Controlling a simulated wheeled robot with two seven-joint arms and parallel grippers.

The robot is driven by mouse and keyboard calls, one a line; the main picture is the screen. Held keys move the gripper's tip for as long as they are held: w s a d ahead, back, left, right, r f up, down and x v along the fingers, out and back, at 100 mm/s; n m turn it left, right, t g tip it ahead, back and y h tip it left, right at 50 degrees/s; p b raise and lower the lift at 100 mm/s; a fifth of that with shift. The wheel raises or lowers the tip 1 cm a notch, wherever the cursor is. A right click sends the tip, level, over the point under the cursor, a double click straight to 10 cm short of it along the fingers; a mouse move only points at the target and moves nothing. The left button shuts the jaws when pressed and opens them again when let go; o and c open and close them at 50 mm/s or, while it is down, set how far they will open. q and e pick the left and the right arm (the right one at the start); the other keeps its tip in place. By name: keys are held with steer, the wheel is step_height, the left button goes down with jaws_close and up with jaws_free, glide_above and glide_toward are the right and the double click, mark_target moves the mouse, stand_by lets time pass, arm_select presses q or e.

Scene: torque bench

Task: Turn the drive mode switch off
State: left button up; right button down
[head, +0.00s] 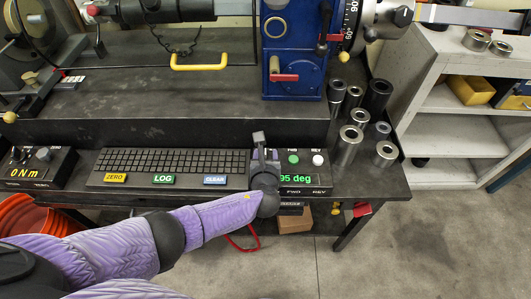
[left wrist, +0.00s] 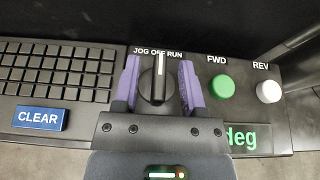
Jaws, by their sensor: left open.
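The drive mode switch (left wrist: 157,88) is a dark knob with a white pointer line, below the label JOG OFF RUN in the left wrist view. Its pointer stands nearly straight up, about at OFF. My left gripper (left wrist: 158,72) is open, with one purple finger on each side of the knob. Narrow gaps seem to show between fingers and knob; contact is hard to tell. In the head view my left gripper (head: 265,156) covers the switch at the left end of the control panel (head: 318,174). My right gripper is out of view.
The green FWD button (left wrist: 222,87) and white REV button (left wrist: 268,91) sit right of the switch, above a green display (head: 294,179). A keyboard (head: 175,161) with a blue CLEAR key (left wrist: 41,118) lies left. Metal sockets (head: 347,145) stand to the right on the bench.

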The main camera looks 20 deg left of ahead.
arm_select(q)
steer(key=p+v, duration=0.4)
steer(key=v, duration=0.5)
steer(key=shift+s+r, duration=0.2)
